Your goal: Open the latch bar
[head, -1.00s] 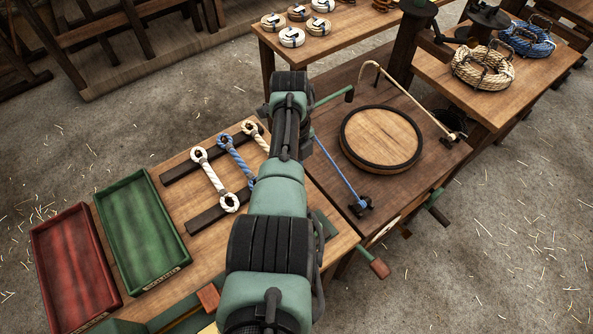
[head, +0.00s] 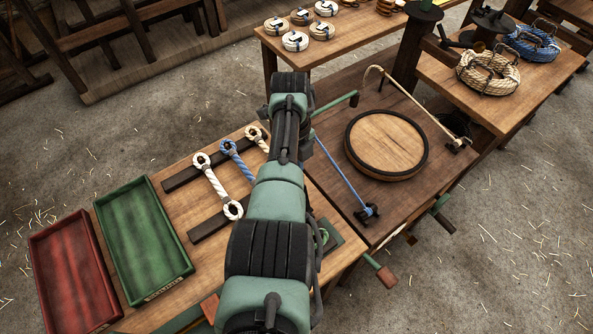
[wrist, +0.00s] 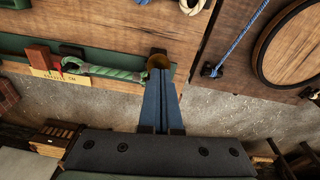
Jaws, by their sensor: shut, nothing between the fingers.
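No part is clearly marked as the latch bar, and I cannot tell which piece it is. In the wrist view a green rope-like piece (wrist: 112,72) lies along a green rail (wrist: 25,57) at the table's edge. In the head view my arm hides my gripper.
Green (head: 145,240) and red (head: 72,275) trays stand at the left. Rope pieces with eyes (head: 217,187) lie on dark strips. A round wooden lid (head: 386,143) and a blue cord (head: 345,180) are on the right table. A red-ended handle (head: 386,276) juts from the front edge.

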